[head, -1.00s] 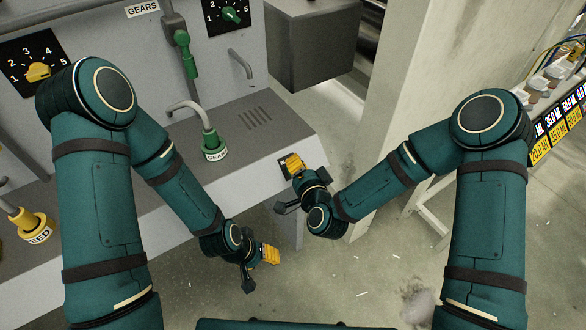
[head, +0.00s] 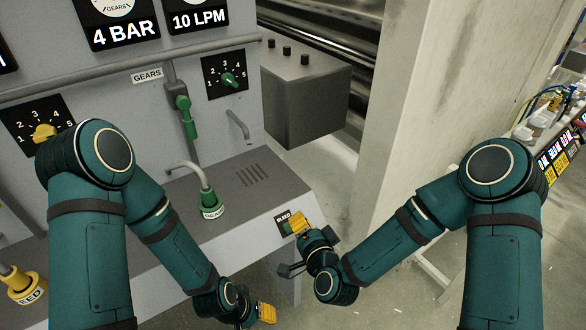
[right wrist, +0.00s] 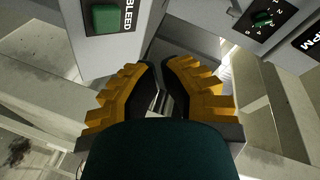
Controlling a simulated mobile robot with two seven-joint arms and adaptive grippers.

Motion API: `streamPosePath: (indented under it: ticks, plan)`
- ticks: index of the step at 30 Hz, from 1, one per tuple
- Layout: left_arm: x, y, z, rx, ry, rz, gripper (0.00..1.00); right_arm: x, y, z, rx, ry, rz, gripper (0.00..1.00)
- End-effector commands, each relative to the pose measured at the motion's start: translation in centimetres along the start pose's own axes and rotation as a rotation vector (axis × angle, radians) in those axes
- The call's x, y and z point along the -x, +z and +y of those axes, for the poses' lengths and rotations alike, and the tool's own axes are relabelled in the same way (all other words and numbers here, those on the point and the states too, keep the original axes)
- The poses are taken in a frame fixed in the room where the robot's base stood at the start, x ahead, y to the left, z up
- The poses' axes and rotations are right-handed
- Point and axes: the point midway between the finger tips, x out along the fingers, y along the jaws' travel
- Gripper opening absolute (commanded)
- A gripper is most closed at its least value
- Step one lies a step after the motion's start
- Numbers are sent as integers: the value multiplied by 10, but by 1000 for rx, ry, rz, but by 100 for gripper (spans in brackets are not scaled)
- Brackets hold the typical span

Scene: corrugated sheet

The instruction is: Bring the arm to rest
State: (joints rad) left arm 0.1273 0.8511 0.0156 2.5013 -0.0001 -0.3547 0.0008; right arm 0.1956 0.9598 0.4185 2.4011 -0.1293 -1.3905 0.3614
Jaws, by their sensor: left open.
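My left arm (head: 102,255) comes up on the left of the head view. Its gripper (head: 266,312) has yellow fingers and hangs low at the bottom edge, in front of the grey bench. This gripper is open, and I see nothing in it. My right arm (head: 500,255) bends in from the right. Its gripper (head: 298,222) is beside the green BLEED button (head: 285,228) at the bench corner. In the right wrist view, its yellow fingers (right wrist: 160,75) stand apart with an empty gap between them. The BLEED button (right wrist: 106,19) shows up and left of them, not between them.
The bench (head: 255,205) carries a green GEARS lever (head: 209,200) and a yellow FEED lever (head: 26,288). Two dials (head: 44,131) (head: 228,79) sit on the panel. A grey box (head: 305,95) and concrete pillar (head: 410,110) stand behind.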

Motion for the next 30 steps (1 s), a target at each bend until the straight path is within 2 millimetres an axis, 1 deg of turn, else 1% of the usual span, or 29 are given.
streamPosePath:
  ticks: [3,5,8,10,11,12,14,15,17,18,21,24,25,27,30]
  plan:
    - [0,2,0,0,0,-4,47,0,0,0,1,2,-2,0]
    - [0,2,0,1,0,-3,47,1,4,6,16,20,-25,0]
    - [0,1,0,0,0,-3,47,8,15,28,71,93,-111,0]
    - [0,1,0,0,0,-3,47,18,27,53,128,174,-211,0]
    - [0,1,0,0,0,-3,47,24,32,65,156,213,-261,0]
    - [0,1,0,0,0,-3,47,34,39,82,189,268,-331,0]
    - [0,1,0,0,0,-3,47,53,48,107,232,350,-440,0]
    - [0,1,0,0,0,-3,47,66,52,122,257,400,-510,0]
    - [0,1,0,0,0,-3,47,87,58,142,283,471,-612,0]
    - [0,1,0,0,0,-3,47,101,62,153,296,511,-676,0]
    - [0,1,0,0,0,-3,47,132,66,172,311,591,-806,0]
    - [0,1,0,0,0,-3,47,154,69,182,313,639,-893,0]
    - [0,1,0,0,0,-3,47,158,69,184,312,648,-911,0]
    - [0,1,0,0,0,-3,47,164,70,186,310,661,-936,0]
    - [0,1,0,0,0,-3,47,167,70,187,310,666,-946,0]
